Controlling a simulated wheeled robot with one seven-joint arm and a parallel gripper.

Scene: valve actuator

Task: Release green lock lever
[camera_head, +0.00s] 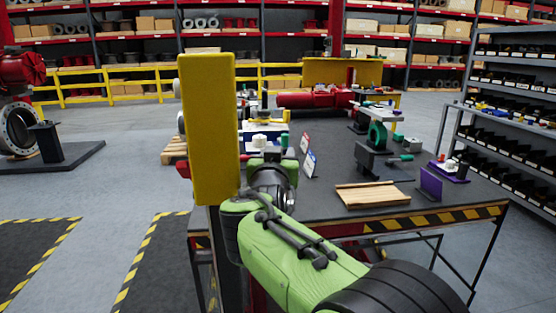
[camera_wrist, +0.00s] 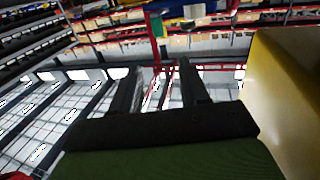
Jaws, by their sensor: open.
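A small green handle (camera_head: 406,157) sticks out to the right of a black bracket on the right half of the workbench. I cannot tell for certain whether it is the lock lever. A green ring-shaped part (camera_head: 377,135) stands just behind it. My gripper is mostly hidden behind my green arm in the head view, at the left side of the bench, well left of the green handle. In the wrist view my gripper (camera_wrist: 157,66) has its two dark fingers apart with nothing between them. A small green part (camera_wrist: 156,24) shows beyond the fingertips, too blurred to identify.
A tall yellow block (camera_head: 208,128) stands close beside my arm; a large yellow surface (camera_wrist: 287,85) fills the wrist view's right. The dark workbench (camera_head: 330,205) carries a wooden slatted piece (camera_head: 372,195), a purple plate (camera_head: 430,187) and small signs (camera_head: 309,163). Shelving (camera_head: 510,100) stands right.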

